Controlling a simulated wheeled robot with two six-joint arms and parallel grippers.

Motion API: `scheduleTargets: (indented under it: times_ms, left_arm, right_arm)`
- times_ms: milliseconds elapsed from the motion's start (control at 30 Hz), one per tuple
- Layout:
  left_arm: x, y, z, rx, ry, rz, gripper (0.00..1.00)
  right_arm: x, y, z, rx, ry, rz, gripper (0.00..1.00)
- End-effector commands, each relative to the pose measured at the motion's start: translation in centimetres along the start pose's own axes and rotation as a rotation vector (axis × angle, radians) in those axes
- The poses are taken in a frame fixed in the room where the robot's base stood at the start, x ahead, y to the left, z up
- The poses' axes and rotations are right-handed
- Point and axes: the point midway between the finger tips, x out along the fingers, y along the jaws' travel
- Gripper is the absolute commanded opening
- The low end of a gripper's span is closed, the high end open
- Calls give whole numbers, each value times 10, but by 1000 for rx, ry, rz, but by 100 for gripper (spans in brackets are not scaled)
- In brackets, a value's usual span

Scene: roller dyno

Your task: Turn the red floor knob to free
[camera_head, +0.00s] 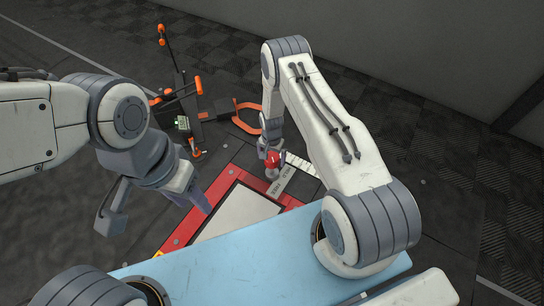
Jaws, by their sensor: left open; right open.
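The red knob (272,161) sits on the floor plate at the far right corner of the red frame. A small grey label plate (281,186) with print too small to read lies beside it. My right gripper (270,152) reaches down at the knob from above, with its jaws open. Its wrist and fingers partly cover the knob, and I cannot tell whether they touch it. My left gripper (155,210) is open and empty, well to the left of the knob, above the floor and the frame's left side.
A red frame (205,221) surrounds a pale panel (237,212). A black stand with orange handles (180,92) and an orange forked arm (247,112) stands behind, left of the knob. A light blue surface (240,262) fills the foreground. Dark floor is free at right.

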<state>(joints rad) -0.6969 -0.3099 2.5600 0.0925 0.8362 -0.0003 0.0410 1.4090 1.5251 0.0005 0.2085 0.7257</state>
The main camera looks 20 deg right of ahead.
Motion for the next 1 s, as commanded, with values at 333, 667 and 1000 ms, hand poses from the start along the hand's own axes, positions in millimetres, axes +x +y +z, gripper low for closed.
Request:
scheduleTargets:
  times_ms: [333, 667, 1000]
  left_arm:
    - [-38, 3, -2, 0, 0, 0, 47]
    - [-46, 3, -2, 0, 0, 0, 47]
    - [-46, 3, -2, 0, 0, 0, 47]
  right_arm:
    - [-74, 0, -1, 2, 1, -2, 100]
    - [-97, 1, 0, 3, -1, 0, 100]
    - [-97, 1, 0, 3, 0, -1, 100]
